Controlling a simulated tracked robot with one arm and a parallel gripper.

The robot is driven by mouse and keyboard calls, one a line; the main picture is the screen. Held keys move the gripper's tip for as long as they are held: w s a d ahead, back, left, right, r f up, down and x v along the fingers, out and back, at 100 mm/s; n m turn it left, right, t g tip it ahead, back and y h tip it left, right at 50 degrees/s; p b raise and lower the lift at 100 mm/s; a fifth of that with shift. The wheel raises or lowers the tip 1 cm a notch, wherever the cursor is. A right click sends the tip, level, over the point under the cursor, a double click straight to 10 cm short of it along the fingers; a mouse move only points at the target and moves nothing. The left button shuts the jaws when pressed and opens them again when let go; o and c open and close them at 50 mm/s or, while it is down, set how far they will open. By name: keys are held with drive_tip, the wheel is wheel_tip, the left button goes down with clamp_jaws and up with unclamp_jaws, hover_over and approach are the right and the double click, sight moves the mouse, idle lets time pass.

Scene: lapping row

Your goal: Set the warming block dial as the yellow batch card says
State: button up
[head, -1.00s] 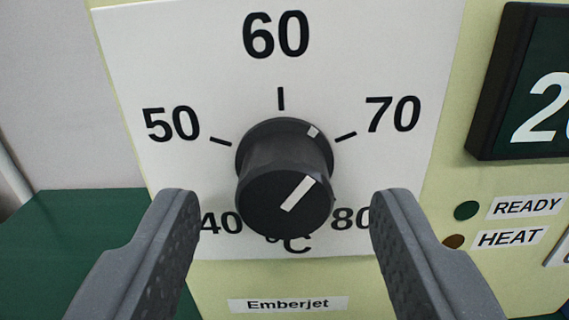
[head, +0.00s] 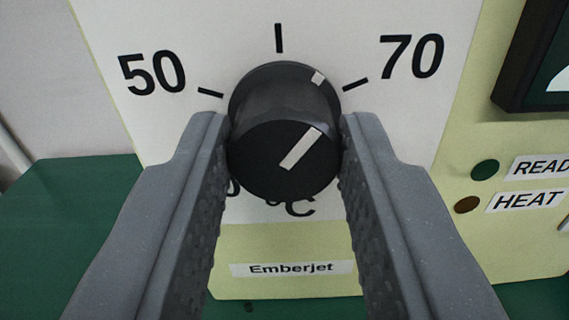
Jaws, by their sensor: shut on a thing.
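The black dial (head: 270,165) of the warming block (head: 290,245) is in the middle of the head view. Its white pointer mark (head: 300,148) slants up and right, between the 60 tick and the 70 tick. My gripper (head: 284,125) is shut on the dial, one finger on its left side and one on its right. On the white scale plate, 50 (head: 152,73) and 70 (head: 411,56) show; 60 is out of the frame, and the fingers hide most of 40 and 80. The yellow batch card is not in view.
A dark display (head: 530,60) is cut off at the upper right. Below it are a green READY lamp (head: 485,170) and a brown HEAT lamp (head: 467,204), both looking unlit. An Emberjet label (head: 292,268) is under the dial. A green surface (head: 70,230) lies at the left.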

drive_tip(key=shift+r, duration=0.1)
drive_tip(key=shift+m+p, duration=1.7)
drive_tip(key=shift+m, duration=1.1)
drive_tip(key=shift+d, duration=0.1)
drive_tip(key=o, duration=1)
drive_tip(key=shift+c, duration=0.2)
drive_tip(key=shift+s, duration=0.15)
drive_tip(key=s+p, duration=0.1)
drive_tip(key=s, duration=1.2)
drive_tip(key=shift+s+f+p, duration=0.2)
drive_tip(key=shift+s+p, duration=0.05)
drive_tip(key=shift+p, duration=0.05)
